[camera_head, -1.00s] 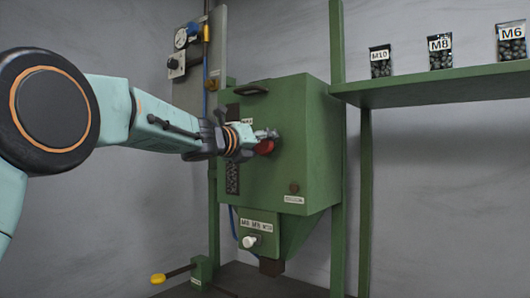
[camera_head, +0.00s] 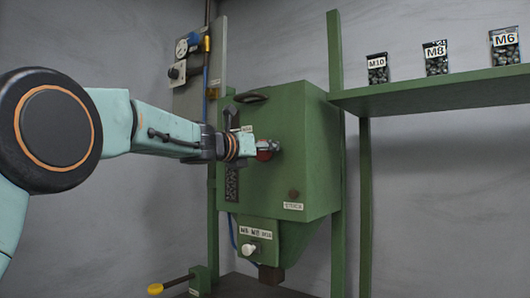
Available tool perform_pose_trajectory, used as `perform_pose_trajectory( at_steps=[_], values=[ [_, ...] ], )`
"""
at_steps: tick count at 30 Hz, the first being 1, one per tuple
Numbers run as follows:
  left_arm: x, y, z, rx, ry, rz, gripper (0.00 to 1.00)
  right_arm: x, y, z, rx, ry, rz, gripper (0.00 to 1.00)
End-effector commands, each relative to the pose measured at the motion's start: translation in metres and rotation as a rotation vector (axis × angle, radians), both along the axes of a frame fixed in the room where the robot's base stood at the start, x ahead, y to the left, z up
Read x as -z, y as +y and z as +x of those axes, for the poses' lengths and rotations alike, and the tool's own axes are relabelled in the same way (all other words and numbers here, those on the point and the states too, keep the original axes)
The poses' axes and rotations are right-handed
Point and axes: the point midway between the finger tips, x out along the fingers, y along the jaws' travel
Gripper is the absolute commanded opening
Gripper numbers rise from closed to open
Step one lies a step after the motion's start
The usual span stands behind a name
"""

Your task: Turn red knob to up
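The red knob (camera_head: 264,156) is on the front of the green machine box (camera_head: 300,160). It is partly hidden behind my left gripper (camera_head: 268,146). My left arm comes in from the left, and the gripper's fingertips are at the knob, overlapping it in the picture. The fingers are small here, and I cannot tell whether they are closed on the knob or only beside it. The knob's pointing direction is hidden. My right gripper is not in view.
A white knob (camera_head: 249,248) sits on a labelled panel below the box. A yellow-ended lever (camera_head: 156,288) is at the lower left. A gauge panel (camera_head: 187,70) is behind. A green shelf (camera_head: 440,90) at the right holds bags labelled M10 (camera_head: 377,68), M8 (camera_head: 435,57) and M6 (camera_head: 504,46).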

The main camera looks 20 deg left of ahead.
Motion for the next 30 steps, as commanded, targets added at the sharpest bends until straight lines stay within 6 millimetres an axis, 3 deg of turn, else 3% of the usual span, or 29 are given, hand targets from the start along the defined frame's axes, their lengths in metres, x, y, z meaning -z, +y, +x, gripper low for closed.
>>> perform_pose_trajectory(
  at_steps=[1,5,6,15,25,30],
  values=[
    [0.009,-0.001,0.001,0.004,0.014,0.003,0.17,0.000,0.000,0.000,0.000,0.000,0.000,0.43],
    [0.009,-0.001,0.001,0.004,0.014,0.003,0.17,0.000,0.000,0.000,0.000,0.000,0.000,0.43],
    [0.009,-0.001,0.001,0.004,0.014,0.003,0.50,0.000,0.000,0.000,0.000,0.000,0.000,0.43],
    [0.004,-0.001,0.001,0.002,0.007,-0.001,0.75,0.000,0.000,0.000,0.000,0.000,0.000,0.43],
    [0.002,0.000,-0.001,0.001,0.004,-0.002,0.75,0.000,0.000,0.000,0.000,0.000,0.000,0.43],
    [0.000,0.005,-0.012,0.001,0.004,-0.004,0.75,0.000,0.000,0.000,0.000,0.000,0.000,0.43]
  ],
)
